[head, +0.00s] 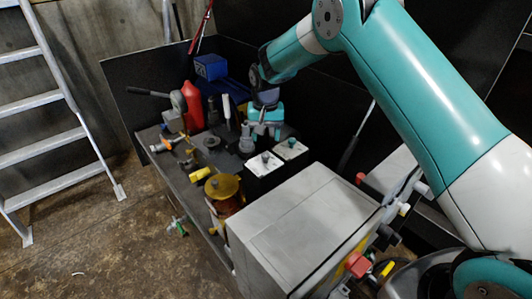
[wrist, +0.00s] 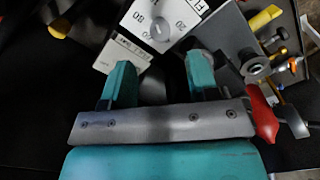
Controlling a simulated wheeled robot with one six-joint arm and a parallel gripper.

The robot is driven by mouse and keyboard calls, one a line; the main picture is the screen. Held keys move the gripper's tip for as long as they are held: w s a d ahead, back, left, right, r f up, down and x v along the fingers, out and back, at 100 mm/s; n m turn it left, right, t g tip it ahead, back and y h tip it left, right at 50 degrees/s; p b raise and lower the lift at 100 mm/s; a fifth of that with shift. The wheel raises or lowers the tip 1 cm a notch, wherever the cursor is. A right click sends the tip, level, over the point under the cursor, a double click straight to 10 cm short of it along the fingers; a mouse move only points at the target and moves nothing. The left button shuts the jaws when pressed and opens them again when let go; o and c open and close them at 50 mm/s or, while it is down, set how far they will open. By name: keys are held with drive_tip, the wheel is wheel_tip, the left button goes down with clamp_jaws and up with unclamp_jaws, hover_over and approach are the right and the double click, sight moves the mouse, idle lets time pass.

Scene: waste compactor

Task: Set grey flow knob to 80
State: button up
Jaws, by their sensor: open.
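In the wrist view a grey round knob (wrist: 160,28) sits on a white dial plate (wrist: 188,15) with dark numbers around it. An 80 seems to be printed beside the knob, but its pointer setting is too small to read. My gripper (wrist: 160,75) is open, with its two teal fingers apart and nothing between them. The knob lies beyond the fingertips, apart from them. In the head view my gripper (head: 265,130) hangs above two white-topped boxes with small knobs, a near one (head: 262,163) and a far one (head: 290,149). I cannot tell there which is the flow dial.
A second white labelled plate (wrist: 122,55) lies by the left finger. A red bottle (head: 193,105), a brass-coloured pot (head: 222,188) and small tools crowd the dark bench (head: 180,185). A large grey box (head: 290,225) stands in front. A ladder (head: 50,110) stands at left.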

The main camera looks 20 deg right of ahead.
sight(266, 154)
wheel_tip(266, 154, down, 7)
idle(0.3)
drive_tip(key=c, duration=0.9)
